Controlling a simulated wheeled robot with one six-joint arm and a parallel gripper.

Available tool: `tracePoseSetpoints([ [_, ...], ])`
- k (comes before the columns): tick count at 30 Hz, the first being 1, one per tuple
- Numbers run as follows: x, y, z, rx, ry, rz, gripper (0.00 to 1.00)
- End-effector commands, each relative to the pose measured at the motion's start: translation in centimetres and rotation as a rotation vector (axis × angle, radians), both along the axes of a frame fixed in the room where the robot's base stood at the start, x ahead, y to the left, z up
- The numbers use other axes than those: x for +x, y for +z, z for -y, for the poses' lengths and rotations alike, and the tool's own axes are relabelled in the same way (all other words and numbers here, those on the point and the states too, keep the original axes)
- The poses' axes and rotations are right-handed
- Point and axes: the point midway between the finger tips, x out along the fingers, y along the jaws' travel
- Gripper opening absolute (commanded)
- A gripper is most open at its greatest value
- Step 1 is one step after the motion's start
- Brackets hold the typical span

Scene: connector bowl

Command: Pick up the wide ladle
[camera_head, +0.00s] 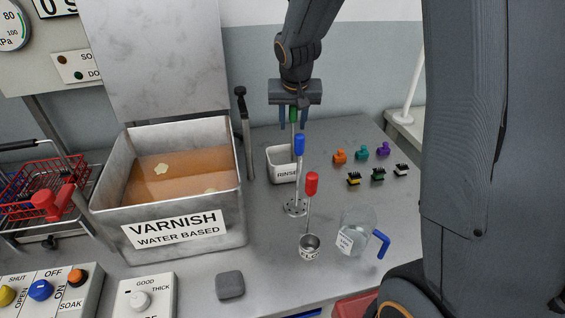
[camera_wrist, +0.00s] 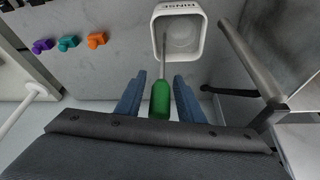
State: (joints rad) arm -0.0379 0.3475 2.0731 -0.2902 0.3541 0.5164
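My gripper (camera_head: 294,124) points down over the back of the bench, above the white RINSE cup (camera_head: 282,166). Its blue fingers are open. In the wrist view my gripper (camera_wrist: 160,84) has one finger on each side of a green handle (camera_wrist: 160,101), with gaps on both sides. The green-handled tool's thin shaft runs into the RINSE cup (camera_wrist: 196,46); its lower end is hidden in the head view. A red-handled ladle (camera_head: 309,245) with a metal cup stands in front. A blue-handled tool (camera_head: 295,207) has a flat perforated disc. I cannot tell which is the wide one.
A VARNISH tank (camera_head: 180,232) with orange liquid and a raised lid (camera_head: 160,60) stands left of the RINSE cup. A dark post (camera_head: 245,130) rises between them. A clear jug (camera_head: 358,228) with a blue handle and several small connectors (camera_head: 362,153) are on the right.

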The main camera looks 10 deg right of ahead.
Motion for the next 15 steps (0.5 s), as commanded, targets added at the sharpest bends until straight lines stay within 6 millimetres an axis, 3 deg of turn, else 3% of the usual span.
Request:
tracePoseSetpoints([
  [1, 0.0, 0.01, 0.0, 0.0, 0.0, 0.0, 0.25],
  [6, -0.02, 0.01, 0.0, 0.0, 0.0, 0.0, 0.0],
  [15, 0.03, 0.2, 0.0, 0.0, 0.0, 0.001, 0.0],
])
